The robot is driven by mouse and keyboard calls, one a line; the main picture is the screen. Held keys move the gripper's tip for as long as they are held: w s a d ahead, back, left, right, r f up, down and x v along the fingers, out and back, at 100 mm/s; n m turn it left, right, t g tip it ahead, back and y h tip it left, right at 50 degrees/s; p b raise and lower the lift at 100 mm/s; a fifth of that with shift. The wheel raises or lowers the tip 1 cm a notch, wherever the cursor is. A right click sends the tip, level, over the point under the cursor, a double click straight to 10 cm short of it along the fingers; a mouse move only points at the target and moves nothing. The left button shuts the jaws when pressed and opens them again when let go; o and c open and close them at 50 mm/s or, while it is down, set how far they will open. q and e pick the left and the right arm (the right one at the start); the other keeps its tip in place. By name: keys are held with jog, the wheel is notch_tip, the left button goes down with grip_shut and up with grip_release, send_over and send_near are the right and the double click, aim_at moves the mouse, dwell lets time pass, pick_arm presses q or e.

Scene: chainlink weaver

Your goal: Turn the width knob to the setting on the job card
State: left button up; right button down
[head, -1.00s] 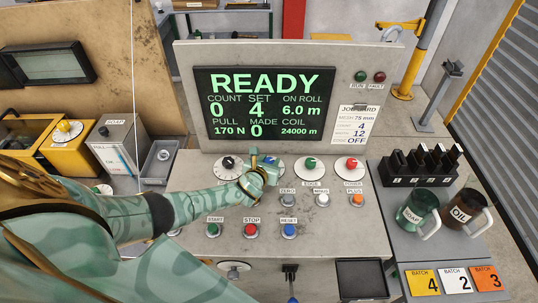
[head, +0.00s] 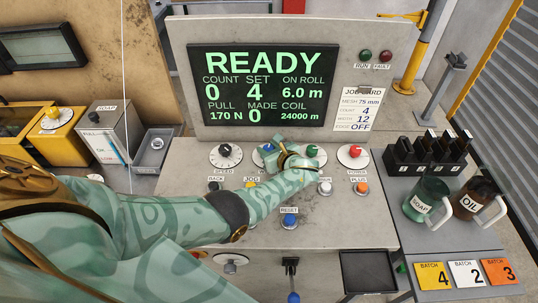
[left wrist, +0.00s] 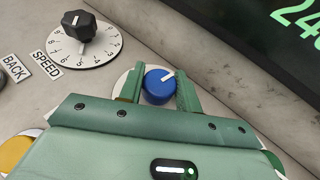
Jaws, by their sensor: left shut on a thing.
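The blue knob (left wrist: 158,86) sits between the two fingers of my left gripper (left wrist: 160,76) in the left wrist view. The fingers are shut on its sides. Its white pointer line aims up and to the right. In the head view the knob (head: 267,148) shows only in part beside my left gripper (head: 281,154). Its dial and label are mostly hidden. The job card (head: 358,108) on the panel reads mesh 75 mm, count 4, width 12. My right gripper is out of view.
The black speed knob (head: 225,150) is to the left. A green knob (head: 312,151) and a red knob (head: 354,151) are to the right. The screen (head: 265,85) reads READY. Several push buttons, such as the blue reset button (head: 289,221), lie in front.

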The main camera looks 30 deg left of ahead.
pick_arm(q)
jog(key=shift+f+n+g+y+b, duration=0.2)
jog(key=shift+n+g+y+b, duration=0.2)
jog(key=shift+n+g+b, duration=0.6)
jog(key=shift+r+n+g+b, duration=0.2)
jog(key=shift+n+g+b, duration=0.15)
jog(key=shift+b, duration=0.25)
jog(key=shift+y, duration=0.3)
jog(key=o, duration=1)
jog(key=shift+r, duration=0.1)
jog(key=shift+c, duration=0.2)
jog(key=shift+a, duration=0.1)
